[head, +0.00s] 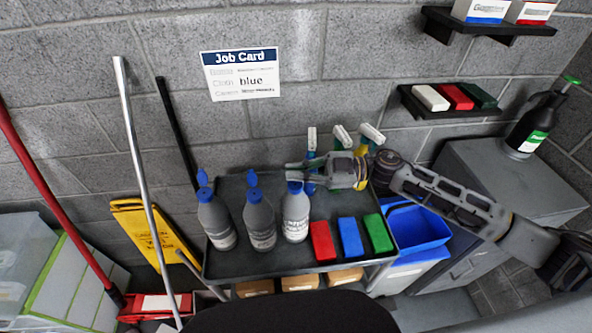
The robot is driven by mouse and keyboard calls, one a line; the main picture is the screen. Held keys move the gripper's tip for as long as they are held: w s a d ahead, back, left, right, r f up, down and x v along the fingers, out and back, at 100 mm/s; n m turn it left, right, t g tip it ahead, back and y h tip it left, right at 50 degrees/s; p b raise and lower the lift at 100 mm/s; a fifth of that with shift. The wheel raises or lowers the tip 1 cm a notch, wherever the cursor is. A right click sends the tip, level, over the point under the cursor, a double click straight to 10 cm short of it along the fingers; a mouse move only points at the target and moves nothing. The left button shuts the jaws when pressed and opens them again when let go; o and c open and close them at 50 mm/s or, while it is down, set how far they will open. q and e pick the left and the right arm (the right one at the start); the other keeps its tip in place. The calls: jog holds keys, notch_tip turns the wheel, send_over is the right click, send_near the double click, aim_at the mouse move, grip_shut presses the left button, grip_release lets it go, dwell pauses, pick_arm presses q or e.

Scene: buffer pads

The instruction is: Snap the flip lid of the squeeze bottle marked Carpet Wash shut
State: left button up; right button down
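Three grey squeeze bottles with blue lids stand in a row on the cart: a left bottle (217,222), a middle bottle (260,225) and a right bottle (296,213). Their label print is too small to read, so I cannot tell which is Carpet Wash. The blue lids of the left and middle bottles stick up. My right gripper (291,172) reaches in from the right, its fingers level and apart, at the top of the right bottle. It partly hides that lid, and I cannot tell whether it touches. Nothing shows between the fingers. My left gripper is out of view.
The dark cart tray (282,262) also holds red (322,241), blue (350,238) and green (378,234) pads right of the bottles. Spray bottles with white heads (343,136) stand behind my gripper. A blue bin (418,228) is at right. A job card (240,75) hangs above.

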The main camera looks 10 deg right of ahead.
jog(key=shift+s+a+f+n+b, duration=0.15)
jog(key=shift+s+n+b, duration=0.15)
jog(key=shift+n, duration=0.45)
jog(key=shift+s+d+f+n+b, duration=0.15)
jog(key=shift+n+b, duration=0.3)
jog(key=shift+n, duration=0.25)
jog(key=shift+s+a+f+n+b, duration=0.15)
jog(key=shift+s+n+b, duration=0.15)
jog(key=shift+n, duration=0.45)
jog(key=c, duration=1.7)
grip_release()
jog(key=shift+o, duration=0.2)
jog(key=shift+m, duration=0.3)
